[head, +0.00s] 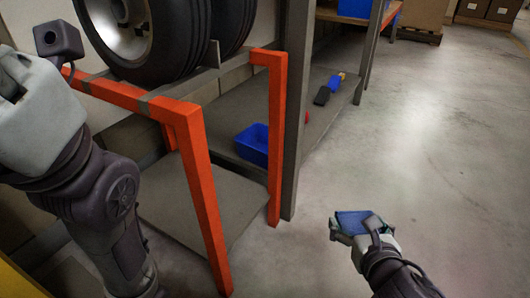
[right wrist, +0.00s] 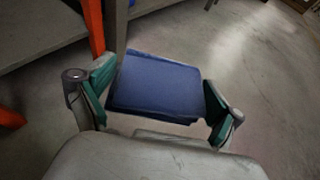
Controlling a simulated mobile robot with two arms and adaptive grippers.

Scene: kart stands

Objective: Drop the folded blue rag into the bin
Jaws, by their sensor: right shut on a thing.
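The folded blue rag (head: 352,222) is held in my right gripper (head: 362,228), above the bare concrete floor. The right wrist view shows the rag (right wrist: 157,88) between the two green-padded fingers of the gripper (right wrist: 160,98). A blue open bin (head: 253,144) sits on the low grey shelf behind the orange stand, left of the grey post, partly hidden by the stand's leg. The rag is apart from it, lower right in the head view. My left arm shows at the left of the head view, but its fingers cannot be made out.
An orange stand (head: 203,200) with tyres (head: 165,40) on top is at the left. A grey upright post (head: 297,110) stands beside the bin. A dark and blue item (head: 327,90) and a small red thing lie on the low shelf (head: 335,110). The floor (head: 430,130) at right is clear.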

